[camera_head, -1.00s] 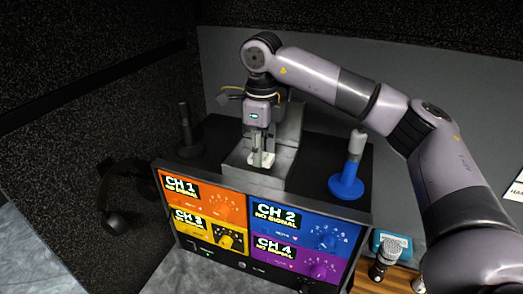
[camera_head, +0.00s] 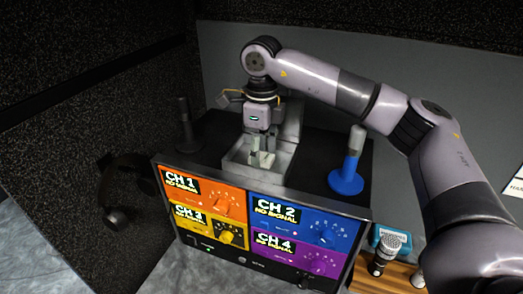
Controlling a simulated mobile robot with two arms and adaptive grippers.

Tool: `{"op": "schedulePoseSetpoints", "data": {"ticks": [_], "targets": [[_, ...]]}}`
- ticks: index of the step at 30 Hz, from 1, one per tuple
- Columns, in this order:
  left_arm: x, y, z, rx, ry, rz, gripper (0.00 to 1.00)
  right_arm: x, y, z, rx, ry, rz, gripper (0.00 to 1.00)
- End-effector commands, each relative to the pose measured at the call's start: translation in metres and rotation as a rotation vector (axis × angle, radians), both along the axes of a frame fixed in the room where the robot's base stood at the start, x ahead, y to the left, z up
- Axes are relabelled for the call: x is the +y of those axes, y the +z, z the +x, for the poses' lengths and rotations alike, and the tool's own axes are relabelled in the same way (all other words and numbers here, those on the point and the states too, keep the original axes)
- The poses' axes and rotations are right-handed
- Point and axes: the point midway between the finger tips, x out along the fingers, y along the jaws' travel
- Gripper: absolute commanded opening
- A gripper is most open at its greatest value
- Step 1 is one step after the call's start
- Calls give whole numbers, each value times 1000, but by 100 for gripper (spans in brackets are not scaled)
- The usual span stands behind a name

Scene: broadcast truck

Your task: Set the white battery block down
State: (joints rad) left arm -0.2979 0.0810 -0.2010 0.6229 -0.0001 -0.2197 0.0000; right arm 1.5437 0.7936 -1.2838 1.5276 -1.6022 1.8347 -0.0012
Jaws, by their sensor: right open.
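The white battery block (camera_head: 267,160) is small and pale and sits in the grey open metal case (camera_head: 283,164) on top of the monitor unit. My right gripper (camera_head: 262,150) points down over the case with its fingers apart. The fingertips are close around the block, and partly cover it. Whether they touch it I cannot tell. My left gripper is not in view.
The case stands on a black unit whose front is a four-channel screen (camera_head: 250,222). A blue-based microphone (camera_head: 347,180) stands right of the case, a dark one (camera_head: 186,130) left. Black headphones (camera_head: 117,215) hang at left. A silver microphone (camera_head: 386,252) is on a wooden shelf at lower right.

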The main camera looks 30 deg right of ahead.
Motion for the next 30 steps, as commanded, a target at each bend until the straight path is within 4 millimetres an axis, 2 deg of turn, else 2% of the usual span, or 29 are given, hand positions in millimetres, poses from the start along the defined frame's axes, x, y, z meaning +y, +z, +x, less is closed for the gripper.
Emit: {"op": "schedulePoseSetpoints", "data": {"ticks": [5,8,15,21,24,30], "targets": [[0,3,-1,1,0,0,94,0,4,0,-1,0,1,53],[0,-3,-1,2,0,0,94,0,11,1,-4,-1,2,53],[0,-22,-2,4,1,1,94,1,62,1,-7,1,3,53],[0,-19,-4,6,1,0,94,0,102,0,-3,-1,-1,53],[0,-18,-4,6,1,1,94,0,113,0,-2,1,-1,53],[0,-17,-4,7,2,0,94,0,123,0,0,0,0,53]]}}
